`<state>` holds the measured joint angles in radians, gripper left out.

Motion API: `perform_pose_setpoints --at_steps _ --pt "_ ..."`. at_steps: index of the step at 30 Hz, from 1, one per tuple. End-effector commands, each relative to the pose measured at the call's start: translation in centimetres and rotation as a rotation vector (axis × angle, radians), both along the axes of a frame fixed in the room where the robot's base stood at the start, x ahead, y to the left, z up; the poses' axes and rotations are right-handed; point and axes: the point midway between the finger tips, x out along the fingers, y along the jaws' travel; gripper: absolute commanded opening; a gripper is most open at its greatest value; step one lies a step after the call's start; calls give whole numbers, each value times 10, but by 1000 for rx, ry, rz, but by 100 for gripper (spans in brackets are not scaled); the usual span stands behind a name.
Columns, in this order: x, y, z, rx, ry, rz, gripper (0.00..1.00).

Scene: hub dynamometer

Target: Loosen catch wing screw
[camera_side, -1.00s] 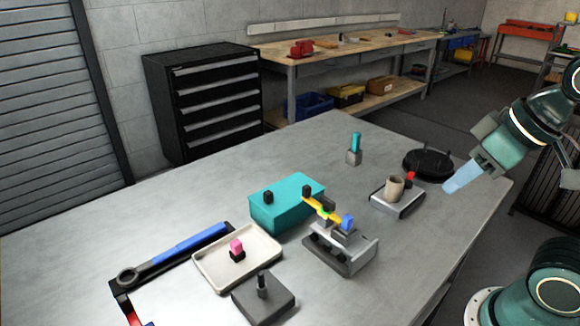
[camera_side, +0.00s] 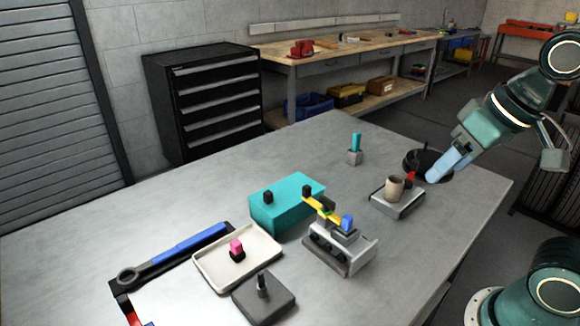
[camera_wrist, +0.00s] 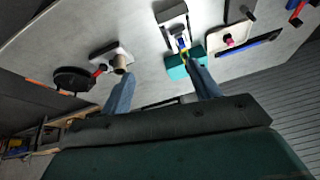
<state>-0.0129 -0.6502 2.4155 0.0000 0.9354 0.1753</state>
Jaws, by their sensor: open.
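A silver fixture (camera_side: 362,258) stands near the table's middle front. A yellow bar (camera_side: 318,207) and a small blue piece (camera_side: 347,222) sit on top of it. A second, smaller grey block (camera_side: 400,206) bears a beige cylinder (camera_side: 394,188) and a red knob (camera_side: 410,177). I cannot tell which small part is the catch wing screw. My gripper (camera_side: 434,177) is above the table's right side, up and right of the red knob in the picture. In the wrist view my gripper (camera_wrist: 162,88) is open, fingers wide apart with nothing between them.
A teal box (camera_side: 285,208) stands left of the fixture. A white tray (camera_side: 212,277) with a pink knob, a dark grey block (camera_side: 262,298) and a blue-handled wrench (camera_side: 188,243) lie further left. A cyan peg (camera_side: 355,142) and a black round dish (camera_side: 415,153) stand behind.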

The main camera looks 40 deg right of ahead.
Motion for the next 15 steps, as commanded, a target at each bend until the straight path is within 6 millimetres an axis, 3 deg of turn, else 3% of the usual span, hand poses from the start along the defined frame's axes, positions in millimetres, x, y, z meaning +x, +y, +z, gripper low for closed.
perform_pose_setpoints --at_steps 15 --pt "94 16 19 218 203 -590 62"
